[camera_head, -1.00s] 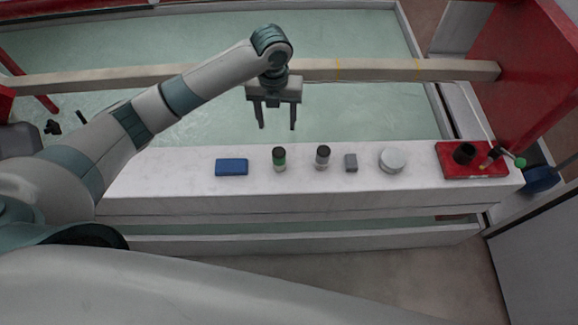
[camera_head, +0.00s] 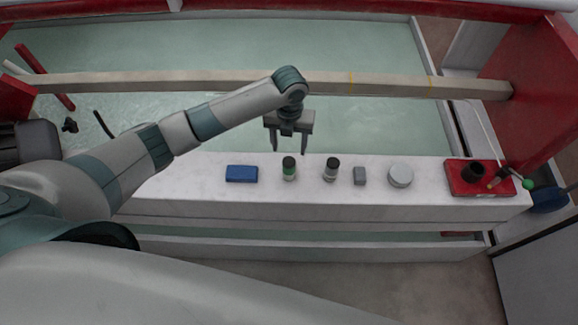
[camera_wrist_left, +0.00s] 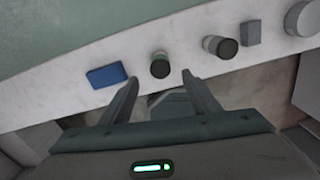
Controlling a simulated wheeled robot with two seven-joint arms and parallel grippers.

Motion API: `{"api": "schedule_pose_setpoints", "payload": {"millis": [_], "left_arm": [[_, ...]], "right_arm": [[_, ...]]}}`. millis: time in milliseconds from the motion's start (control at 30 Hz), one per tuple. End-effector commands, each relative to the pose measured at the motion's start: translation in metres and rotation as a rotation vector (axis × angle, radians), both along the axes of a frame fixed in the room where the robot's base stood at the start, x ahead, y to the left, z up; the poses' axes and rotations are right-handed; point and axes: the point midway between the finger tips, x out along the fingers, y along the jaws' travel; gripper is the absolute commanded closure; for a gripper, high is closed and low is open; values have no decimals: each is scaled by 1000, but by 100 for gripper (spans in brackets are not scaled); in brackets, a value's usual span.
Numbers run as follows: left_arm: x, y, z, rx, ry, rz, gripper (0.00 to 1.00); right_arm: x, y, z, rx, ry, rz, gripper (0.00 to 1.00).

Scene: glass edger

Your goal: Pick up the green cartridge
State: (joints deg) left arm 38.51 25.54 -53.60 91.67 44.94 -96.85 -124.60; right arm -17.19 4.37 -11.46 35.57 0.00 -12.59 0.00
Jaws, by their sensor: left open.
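The green cartridge (camera_head: 289,169) stands upright on the white ledge, with a dark cap and a green band. It also shows in the left wrist view (camera_wrist_left: 160,65), just beyond and between the fingertips. My left gripper (camera_head: 289,148) is open and empty, its fingers hanging above and behind the cartridge in the head view. In the left wrist view the open fingers (camera_wrist_left: 160,82) frame bare space and do not touch the cartridge. My right gripper is not in view.
On the ledge (camera_head: 200,196) stand a blue block (camera_head: 242,174) to the left, and a second dark-capped cartridge (camera_head: 331,169), a grey block (camera_head: 359,176), a round white tin (camera_head: 400,175) and a red tray (camera_head: 455,187) to the right. A long beam (camera_head: 200,82) runs behind.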

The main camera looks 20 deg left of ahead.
Motion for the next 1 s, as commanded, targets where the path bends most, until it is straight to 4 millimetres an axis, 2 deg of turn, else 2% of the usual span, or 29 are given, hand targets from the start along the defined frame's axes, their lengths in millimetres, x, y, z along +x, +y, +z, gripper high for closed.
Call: {"api": "schedule_pose_setpoints", "payload": {"millis": [100,300,433,767,1000], "left_arm": [[-1,-1,-20,-1,4,2,44],[-1,0,-46,0,2,1,44],[0,0,-52,-1,0,0,44],[0,0,-53,-1,0,0,44],[-3,0,-65,-1,4,1,44]], "right_arm": [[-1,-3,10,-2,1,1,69],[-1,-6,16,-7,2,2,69],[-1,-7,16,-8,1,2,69],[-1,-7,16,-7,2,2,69],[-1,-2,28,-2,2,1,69]]}}
